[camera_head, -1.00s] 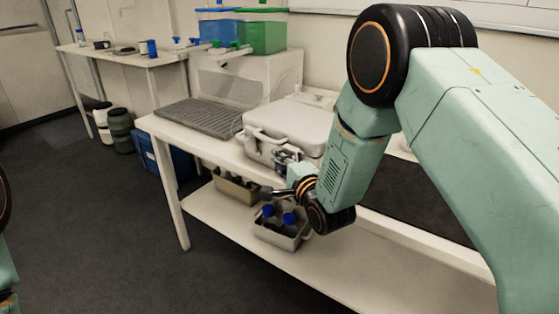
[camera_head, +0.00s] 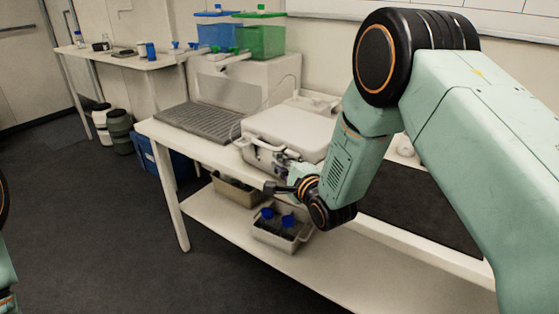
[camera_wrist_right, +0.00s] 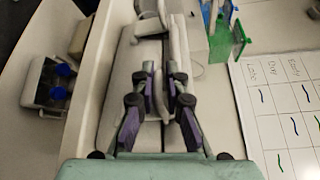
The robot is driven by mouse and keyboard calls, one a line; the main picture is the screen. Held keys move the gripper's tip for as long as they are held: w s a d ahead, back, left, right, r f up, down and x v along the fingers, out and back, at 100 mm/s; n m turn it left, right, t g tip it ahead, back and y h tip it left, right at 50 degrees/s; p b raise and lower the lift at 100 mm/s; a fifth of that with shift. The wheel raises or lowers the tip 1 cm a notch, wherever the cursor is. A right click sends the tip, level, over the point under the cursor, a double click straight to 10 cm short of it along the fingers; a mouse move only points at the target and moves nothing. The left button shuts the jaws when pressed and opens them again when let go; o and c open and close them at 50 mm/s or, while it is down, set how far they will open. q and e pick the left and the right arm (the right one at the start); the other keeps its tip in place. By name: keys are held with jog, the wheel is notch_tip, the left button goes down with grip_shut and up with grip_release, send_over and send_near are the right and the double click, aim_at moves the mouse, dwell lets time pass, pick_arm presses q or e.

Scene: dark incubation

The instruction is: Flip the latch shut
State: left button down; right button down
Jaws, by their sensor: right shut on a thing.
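A pale grey-white case (camera_head: 290,128) lies on the white bench with its lid down. It also shows in the right wrist view (camera_wrist_right: 200,120), with its seam running between my fingers. The latch (camera_wrist_right: 166,58) is a small grey part on the case's front, between my fingertips and partly hidden by them. My right gripper (camera_head: 284,163) is at the case's front face. In the right wrist view, its purple-padded fingers (camera_wrist_right: 165,76) stand on both sides of the latch, shut on it. My left gripper is out of view.
A grey bin (camera_head: 283,238) with blue-capped bottles stands on the lower shelf, under my right wrist. A tan bin (camera_head: 235,192) is beside it. A grey rack (camera_head: 198,118) lies left of the case, and blue (camera_head: 218,32) and green (camera_head: 260,34) containers stand behind.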

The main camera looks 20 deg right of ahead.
jog(key=shift+s+f, duration=0.1)
jog(key=shift+f, duration=0.15)
jog(key=c, duration=1.6)
grip_release()
jog(key=shift+c, duration=0.2)
jog(key=shift+o, duration=1)
jog(key=shift+d, duration=0.1)
jog(key=shift+r, duration=0.2)
